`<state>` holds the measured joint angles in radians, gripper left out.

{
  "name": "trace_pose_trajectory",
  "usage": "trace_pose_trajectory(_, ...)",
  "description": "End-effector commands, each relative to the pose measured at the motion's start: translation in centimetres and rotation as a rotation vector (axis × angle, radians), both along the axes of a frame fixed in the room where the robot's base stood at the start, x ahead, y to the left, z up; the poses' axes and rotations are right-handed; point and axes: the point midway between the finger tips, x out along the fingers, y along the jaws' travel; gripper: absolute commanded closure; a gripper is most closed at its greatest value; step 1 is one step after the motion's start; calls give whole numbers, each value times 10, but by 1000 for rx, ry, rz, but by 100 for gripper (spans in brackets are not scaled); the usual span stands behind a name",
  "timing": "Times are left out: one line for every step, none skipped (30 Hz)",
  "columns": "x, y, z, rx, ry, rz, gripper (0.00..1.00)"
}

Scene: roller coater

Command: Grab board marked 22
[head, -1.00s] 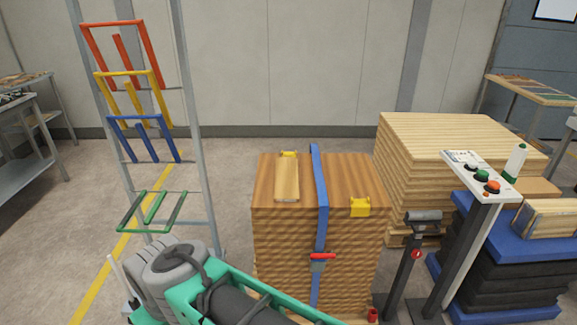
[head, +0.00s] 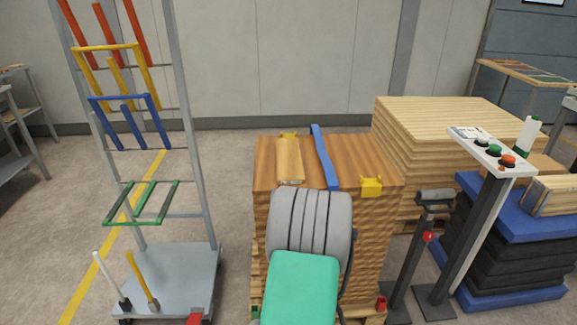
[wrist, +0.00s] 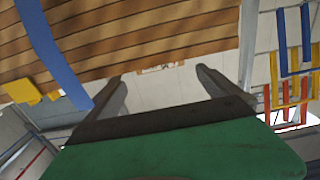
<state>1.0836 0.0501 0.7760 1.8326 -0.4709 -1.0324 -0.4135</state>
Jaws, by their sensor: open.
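A single pale board (head: 289,161) lies flat on top of the brown board stack (head: 330,220), left of its blue strap (head: 324,157). I cannot read a number on it. In the wrist view my gripper (wrist: 158,74) has its two fingers spread apart with nothing between them. The stack's wood (wrist: 140,35), the strap (wrist: 48,50) and a yellow corner piece (wrist: 22,90) show beside and above the fingers. In the head view my own arm covers part of the stack's front, and the gripper is hidden.
A wheeled rack (head: 166,278) with red, yellow, blue and green holders stands at left. Another pale board stack (head: 440,130) stands behind right. A button post (head: 492,153) and a blue-topped pile (head: 500,225) stand at right. Floor is open between the rack and the brown stack.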

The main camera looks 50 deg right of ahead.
Motion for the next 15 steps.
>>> trace_pose_trajectory(4, -7, 3, -5, -5, -4, 0)
trace_pose_trajectory(7, -11, 4, -7, -5, -4, 0)
trace_pose_trajectory(14, -16, 4, -6, -4, -2, 0)
trace_pose_trajectory(19, -20, 4, -6, -4, 0, 0)
trace_pose_trajectory(23, -25, 4, -6, -4, -1, 0)
trace_pose_trajectory(27, -31, 4, -6, -4, 0, 0)
trace_pose_trajectory(30, -34, 3, -5, -3, -1, 0)
trace_pose_trajectory(33, -37, 4, -6, -4, -1, 0)
trace_pose_trajectory(36, -40, 3, -6, -4, 0, 0)
trace_pose_trajectory(38, -42, 3, -6, -4, -1, 0)
trace_pose_trajectory(40, -45, 3, -5, -4, -1, 0)
trace_pose_trajectory(43, -48, 3, -4, -3, 0, 0)
trace_pose_trajectory(47, -52, 4, -6, -4, 0, 0)
trace_pose_trajectory(50, -57, 3, -5, -3, 0, 0)
trace_pose_trajectory(56, -63, 3, -5, -4, 0, 0)
